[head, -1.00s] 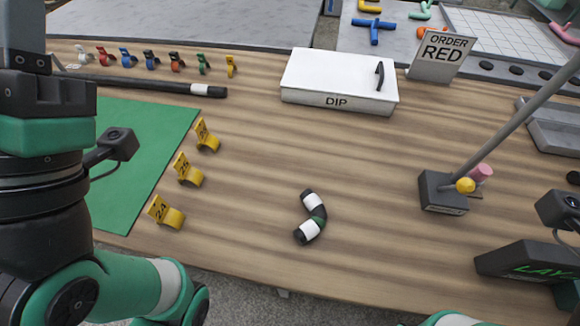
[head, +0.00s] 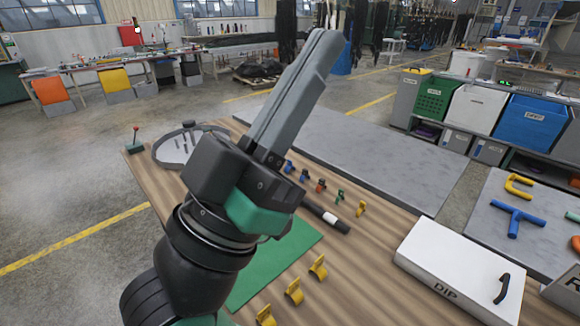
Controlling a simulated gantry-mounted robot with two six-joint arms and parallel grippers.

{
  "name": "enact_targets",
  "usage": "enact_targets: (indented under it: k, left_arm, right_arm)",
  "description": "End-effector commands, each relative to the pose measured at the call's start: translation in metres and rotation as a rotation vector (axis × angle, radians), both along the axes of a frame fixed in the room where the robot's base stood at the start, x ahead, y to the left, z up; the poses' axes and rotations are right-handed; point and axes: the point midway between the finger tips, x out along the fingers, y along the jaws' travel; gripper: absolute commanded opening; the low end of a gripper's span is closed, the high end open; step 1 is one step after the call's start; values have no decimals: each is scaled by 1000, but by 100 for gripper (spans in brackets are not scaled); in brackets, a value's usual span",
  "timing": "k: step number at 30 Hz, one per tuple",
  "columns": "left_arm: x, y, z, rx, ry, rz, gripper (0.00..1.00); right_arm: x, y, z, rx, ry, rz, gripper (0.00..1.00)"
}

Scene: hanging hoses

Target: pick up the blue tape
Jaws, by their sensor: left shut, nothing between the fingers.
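A row of small coloured pieces stands along the far table edge, just right of my left gripper. Two are blue: one blue piece (head: 288,167) close beside the gripper body and a second blue piece (head: 304,175) next to it. They are too small to tell which is the blue tape. My left gripper (head: 322,42) is shut and empty, its long grey fingers raised and pointing up and right. In the picture its body covers the left end of the row. My right gripper is out of view.
Beyond the blue pieces stand red (head: 320,185), green (head: 340,196) and yellow (head: 361,209) pieces. A black rod (head: 328,217) lies in front of them. Yellow numbered markers (head: 294,291) stand by the green mat (head: 262,272). A white DIP box (head: 458,270) is at right.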

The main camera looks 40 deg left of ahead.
Motion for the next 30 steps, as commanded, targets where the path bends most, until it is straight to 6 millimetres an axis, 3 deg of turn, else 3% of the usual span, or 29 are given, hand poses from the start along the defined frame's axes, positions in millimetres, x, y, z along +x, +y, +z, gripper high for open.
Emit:
enact_targets:
  k: [8, 24, 30]
  left_arm:
    - [0, 0, 0, 0, -1, 0, 0]
    - [0, 0, 0, 0, -1, 0, 92]
    - [0, 0, 0, 0, -1, 0, 92]
  right_arm:
    - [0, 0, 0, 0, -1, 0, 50]
    - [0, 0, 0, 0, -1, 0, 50]
    - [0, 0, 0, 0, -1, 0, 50]
